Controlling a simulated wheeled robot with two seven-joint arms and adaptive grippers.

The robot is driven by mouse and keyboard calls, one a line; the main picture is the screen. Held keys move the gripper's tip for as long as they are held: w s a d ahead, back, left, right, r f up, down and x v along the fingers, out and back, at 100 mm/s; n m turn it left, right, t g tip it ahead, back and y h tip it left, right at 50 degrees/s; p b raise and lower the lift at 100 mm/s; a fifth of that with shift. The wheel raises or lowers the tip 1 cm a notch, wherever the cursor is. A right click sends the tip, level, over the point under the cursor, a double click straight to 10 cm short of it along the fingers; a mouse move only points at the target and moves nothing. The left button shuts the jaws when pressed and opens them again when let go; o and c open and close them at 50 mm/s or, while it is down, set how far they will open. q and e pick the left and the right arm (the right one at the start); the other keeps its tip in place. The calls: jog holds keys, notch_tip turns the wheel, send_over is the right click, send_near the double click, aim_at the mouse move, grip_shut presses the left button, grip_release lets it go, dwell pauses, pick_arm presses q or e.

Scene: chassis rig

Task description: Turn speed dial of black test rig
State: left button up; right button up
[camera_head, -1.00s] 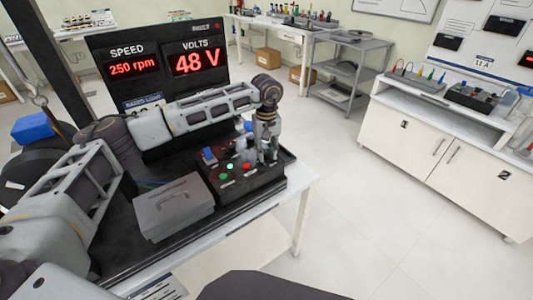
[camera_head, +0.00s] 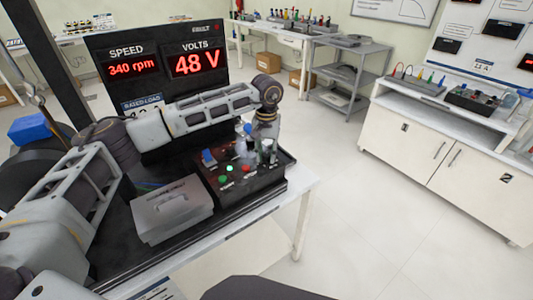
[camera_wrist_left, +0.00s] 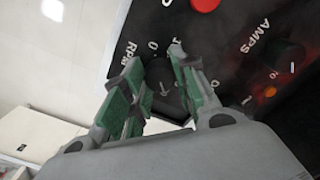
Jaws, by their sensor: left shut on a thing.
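The black test rig's control box (camera_head: 258,186) stands on the bench in the head view. My left gripper (camera_head: 266,152) reaches down to its far right part. In the left wrist view, the black speed dial (camera_wrist_left: 165,90), beside the "RPM" lettering, sits between the green-padded fingers of my left gripper (camera_wrist_left: 152,75), which is shut on it. The fingers hide part of the dial. The rig's display (camera_head: 160,62) reads 340 rpm and 48 V. My right gripper is not in view.
An "AMPS" dial (camera_wrist_left: 284,54) and a red button (camera_wrist_left: 205,3) are close to the fingers. A grey lidded box (camera_head: 172,208) stands left of the control box. A white cabinet (camera_head: 440,150) stands at the right, with open floor between.

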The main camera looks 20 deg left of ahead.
pick_arm(q)
jog(key=shift+r, duration=0.1)
jog(key=o, duration=1.1)
jog(key=shift+c, duration=0.2)
jog(key=shift+r, duration=0.85)
notch_tip(320, 180, up, 10)
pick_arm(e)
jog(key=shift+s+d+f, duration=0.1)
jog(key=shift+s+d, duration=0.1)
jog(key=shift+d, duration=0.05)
pick_arm(q)
jog(key=shift+r, duration=0.15)
notch_tip(320, 180, up, 19)
jog(key=p, duration=1.9)
send_over(267, 154)
jog(key=shift+a+r+p, duration=0.1)
jog(key=shift+r+p, duration=1.35)
jog(key=shift+p, duration=0.05)
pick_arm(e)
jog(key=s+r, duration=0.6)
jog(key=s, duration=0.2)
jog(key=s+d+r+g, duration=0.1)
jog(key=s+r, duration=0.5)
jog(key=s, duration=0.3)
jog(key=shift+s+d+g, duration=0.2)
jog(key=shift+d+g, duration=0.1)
